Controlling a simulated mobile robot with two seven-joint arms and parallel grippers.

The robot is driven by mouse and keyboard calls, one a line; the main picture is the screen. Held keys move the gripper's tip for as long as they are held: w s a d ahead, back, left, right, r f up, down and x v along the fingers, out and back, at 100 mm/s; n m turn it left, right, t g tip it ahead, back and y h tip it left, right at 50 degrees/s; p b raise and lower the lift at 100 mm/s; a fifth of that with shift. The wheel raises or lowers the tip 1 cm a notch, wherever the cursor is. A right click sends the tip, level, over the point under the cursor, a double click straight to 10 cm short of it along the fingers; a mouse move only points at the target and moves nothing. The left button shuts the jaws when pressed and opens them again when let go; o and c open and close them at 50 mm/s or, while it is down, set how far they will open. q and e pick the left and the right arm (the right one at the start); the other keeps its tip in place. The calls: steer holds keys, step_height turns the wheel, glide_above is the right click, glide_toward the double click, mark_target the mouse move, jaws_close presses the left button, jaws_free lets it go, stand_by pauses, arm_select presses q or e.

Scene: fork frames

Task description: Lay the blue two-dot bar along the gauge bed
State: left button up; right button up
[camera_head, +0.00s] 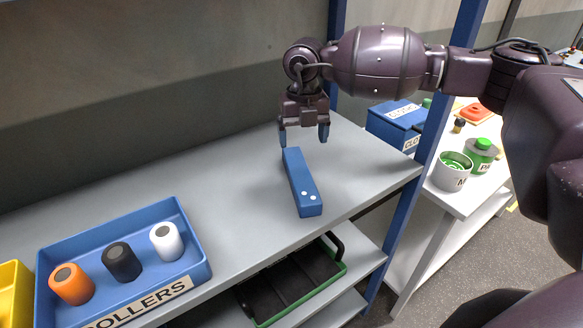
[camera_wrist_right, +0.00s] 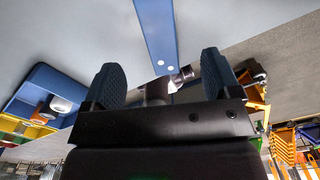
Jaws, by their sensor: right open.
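The blue bar (camera_head: 301,186) with two white dots lies flat on the grey shelf top (camera_head: 232,192), its dotted end toward the front. My right gripper (camera_head: 303,137) is open and empty, pointing down near the bar's far end; the exact height above it is hard to tell. In the right wrist view the bar (camera_wrist_right: 157,30) runs up from between the two spread fingers (camera_wrist_right: 160,80), with its dotted end nearest them. The bar is not gripped. My left gripper is not in view. I cannot make out a gauge bed in either view.
A blue tray (camera_head: 199,232) labelled ROLLERS holds an orange, a black and a white roller at the left front. A blue post (camera_head: 408,205) stands at the shelf's right corner. A green-rimmed black crate (camera_head: 290,285) sits below. The shelf between tray and bar is clear.

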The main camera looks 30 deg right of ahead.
mark_target(300, 172)
steer(key=shift+s+f, duration=0.15)
steer(key=shift+f, duration=0.45)
step_height(300, 172, down, 4)
steer(key=shift+s+r, duration=0.1)
steer(key=shift+r, duration=0.15)
steer(key=shift+f+p, duration=0.3)
steer(key=shift+f, duration=0.3)
steer(key=f, duration=0.2)
steer(key=f+p, duration=0.1)
steer(key=f, duration=0.1)
steer(key=shift+w+a, duration=0.2)
steer(key=shift+w, duration=0.15)
steer(key=shift+f, duration=0.35)
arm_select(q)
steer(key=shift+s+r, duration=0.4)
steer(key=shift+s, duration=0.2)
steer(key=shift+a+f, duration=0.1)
